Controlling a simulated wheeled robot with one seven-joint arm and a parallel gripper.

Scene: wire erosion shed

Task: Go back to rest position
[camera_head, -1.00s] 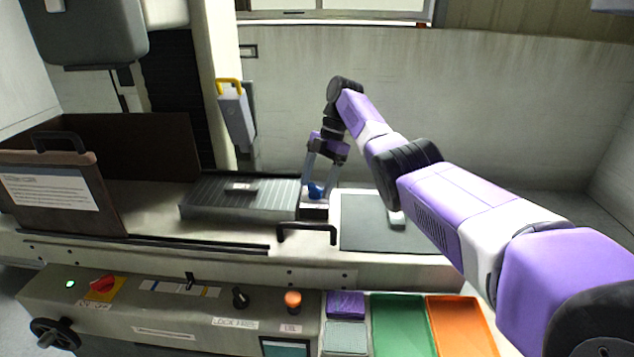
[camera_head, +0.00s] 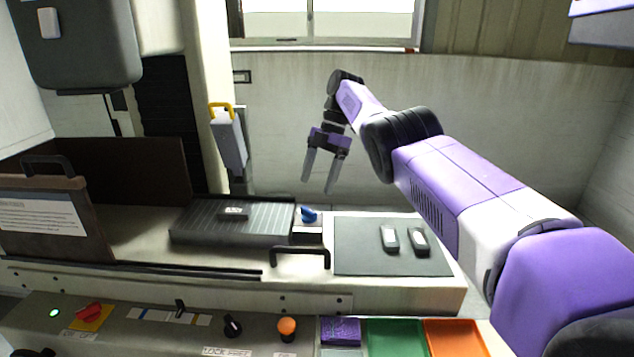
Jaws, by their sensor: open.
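My gripper (camera_head: 319,186) hangs from my purple and white arm with its two fingers pointing down and spread apart. Nothing is between the fingers. It is raised above the machine bed, apart from everything below it. A small blue knob-like part (camera_head: 309,214) sits beneath it, on a small block (camera_head: 307,233) at the right end of the grey ribbed plate.
The ribbed plate (camera_head: 210,222) bears a small dark block (camera_head: 234,213). Green (camera_head: 396,340) and orange (camera_head: 455,338) trays stand in front. A yellow-handled device (camera_head: 228,140) hangs left. A black handle (camera_head: 300,252) stands in front.

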